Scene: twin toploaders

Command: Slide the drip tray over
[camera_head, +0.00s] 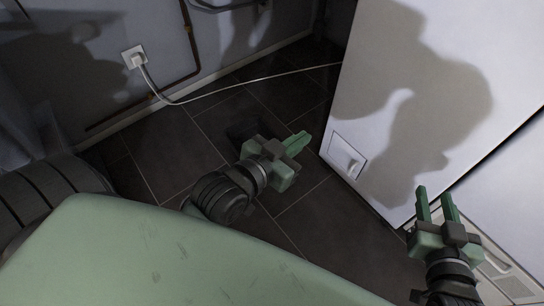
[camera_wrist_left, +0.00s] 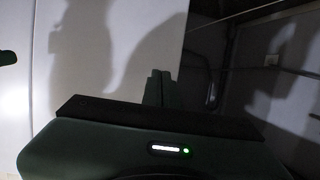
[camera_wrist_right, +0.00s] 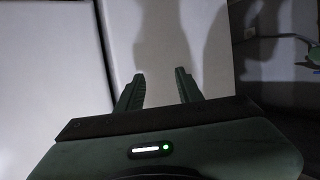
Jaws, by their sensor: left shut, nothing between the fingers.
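I cannot pick out a drip tray for certain. A pale, flat panelled piece (camera_head: 512,284) lies low at the right edge of the head view, partly hidden by my right arm; I cannot tell whether it is the tray. My left gripper (camera_head: 299,143) is shut and empty above the dark floor, left of the white machine. Its closed fingers also show in the left wrist view (camera_wrist_left: 158,88). My right gripper (camera_head: 436,203) is open and empty in front of the white machines. Its parted fingers show in the right wrist view (camera_wrist_right: 158,90).
A white machine (camera_head: 400,50) with a small lower flap (camera_head: 347,157) stands at the right; a second white machine (camera_head: 510,190) stands beside it across a dark gap. A pale cable (camera_head: 215,93) runs from a wall socket (camera_head: 134,56). Tiled floor (camera_head: 170,140) is open at left.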

